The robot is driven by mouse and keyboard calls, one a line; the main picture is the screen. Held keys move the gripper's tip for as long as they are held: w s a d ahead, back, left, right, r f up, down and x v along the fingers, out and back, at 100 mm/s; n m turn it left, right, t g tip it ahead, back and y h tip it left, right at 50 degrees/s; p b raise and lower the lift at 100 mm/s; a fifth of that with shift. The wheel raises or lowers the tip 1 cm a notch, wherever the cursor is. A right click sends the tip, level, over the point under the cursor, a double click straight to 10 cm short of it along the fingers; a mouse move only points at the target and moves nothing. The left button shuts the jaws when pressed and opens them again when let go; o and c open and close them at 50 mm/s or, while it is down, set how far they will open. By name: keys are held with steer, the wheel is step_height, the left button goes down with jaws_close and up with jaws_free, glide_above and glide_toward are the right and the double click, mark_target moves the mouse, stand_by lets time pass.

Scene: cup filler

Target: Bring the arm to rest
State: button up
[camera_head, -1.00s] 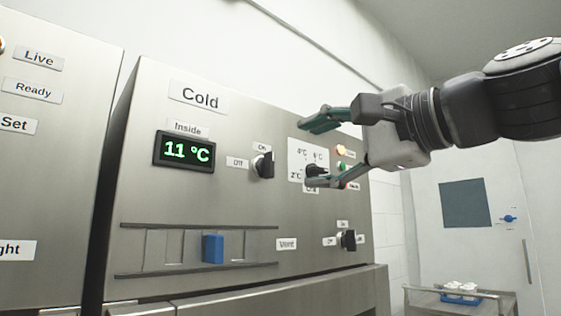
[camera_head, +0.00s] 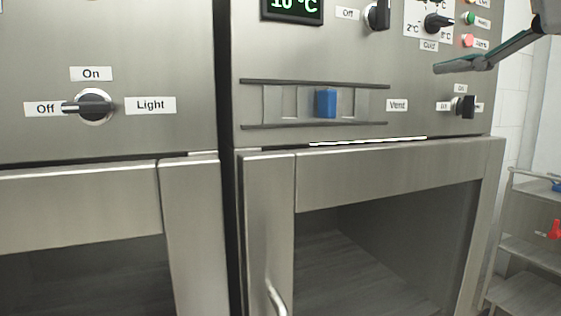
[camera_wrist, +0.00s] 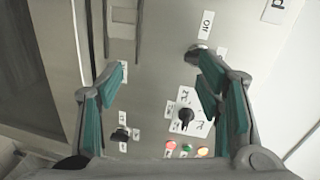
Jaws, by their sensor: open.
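My gripper (camera_wrist: 162,72) is open and empty, with its two green-padded fingers spread wide in the wrist view. In the head view only one finger and a bit of the wrist show at the upper right, in front of the cold panel; the rest of the arm is out of frame. No contact with the panel is visible.
The cold panel carries a display (camera_head: 292,8) reading 10 °C, a blue slider (camera_head: 325,103), a lower switch (camera_head: 464,106) and a red lamp (camera_head: 467,40). A Light knob (camera_head: 93,107) is at left. An open-looking compartment (camera_head: 380,250) is below. A trolley (camera_head: 525,250) stands at right.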

steer(key=s+a+f+n+g+p, duration=0.2)
steer(key=a+f+n+g+p, duration=0.15)
steer(key=f, duration=0.65)
steer(key=s+d+f+n+g+h+p, duration=0.1)
steer(key=s+f+n+g, duration=0.3)
steer(key=f, duration=0.5)
steer(key=s+d+f+n+g+h+p, duration=0.1)
steer(key=s+f+n+g+h+p, duration=0.2)
steer(key=s+f, duration=0.5)
steer(key=shift+s+f+n+g+h+p, duration=0.4)
steer(key=shift+f+n+h, duration=0.2)
steer(key=shift+f+n, duration=0.4)
steer(key=shift+r, duration=0.15)
steer(key=shift+c, duration=0.6)
